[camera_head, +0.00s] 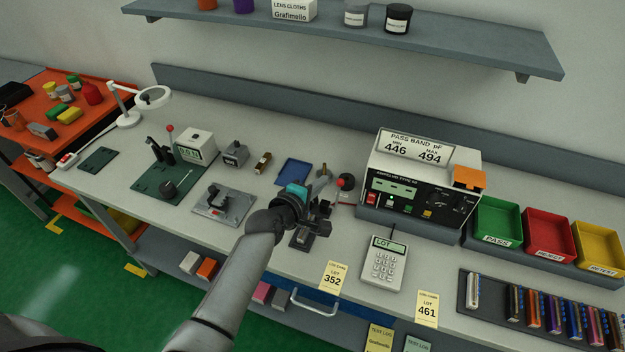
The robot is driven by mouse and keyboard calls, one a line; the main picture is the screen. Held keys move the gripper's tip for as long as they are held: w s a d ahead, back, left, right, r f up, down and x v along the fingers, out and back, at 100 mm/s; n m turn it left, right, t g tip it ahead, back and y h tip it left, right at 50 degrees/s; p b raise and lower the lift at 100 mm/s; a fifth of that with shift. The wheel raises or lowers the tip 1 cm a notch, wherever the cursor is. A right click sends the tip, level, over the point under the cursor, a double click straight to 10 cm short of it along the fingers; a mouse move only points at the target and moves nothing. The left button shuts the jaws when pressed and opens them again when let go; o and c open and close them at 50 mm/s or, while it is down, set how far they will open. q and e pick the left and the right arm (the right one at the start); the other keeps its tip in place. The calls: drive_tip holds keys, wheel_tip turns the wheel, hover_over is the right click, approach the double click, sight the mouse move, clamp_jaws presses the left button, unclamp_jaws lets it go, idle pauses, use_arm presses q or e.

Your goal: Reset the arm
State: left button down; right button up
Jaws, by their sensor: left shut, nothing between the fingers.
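My left arm comes in from the lower left, and my left gripper (318,212) is over the bench near its front edge. It is shut and holds nothing. Just beyond it is a small fixture with a brass-coloured part (323,174) and a dark arm ending in a red knob (345,182). My gripper and wrist hide much of this fixture, and I cannot tell whether they touch it. Another upright lever with a red ball (170,128) stands on the green mat (160,188) at the left. My right gripper is not in view.
A white tester (405,160) reading 446 and 494 stands right of my gripper, with a keypad (383,265) before it. Green, red and yellow bins (497,222) are at the right, above a rack of strips (480,318). A shelf (440,48) overhangs the back.

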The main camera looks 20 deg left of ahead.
use_arm(q)
drive_tip(key=s+r, duration=0.2)
drive_tip(key=s, duration=0.1)
drive_tip(key=shift+a+r+p, duration=0.3)
drive_tip(key=shift+a, duration=0.1)
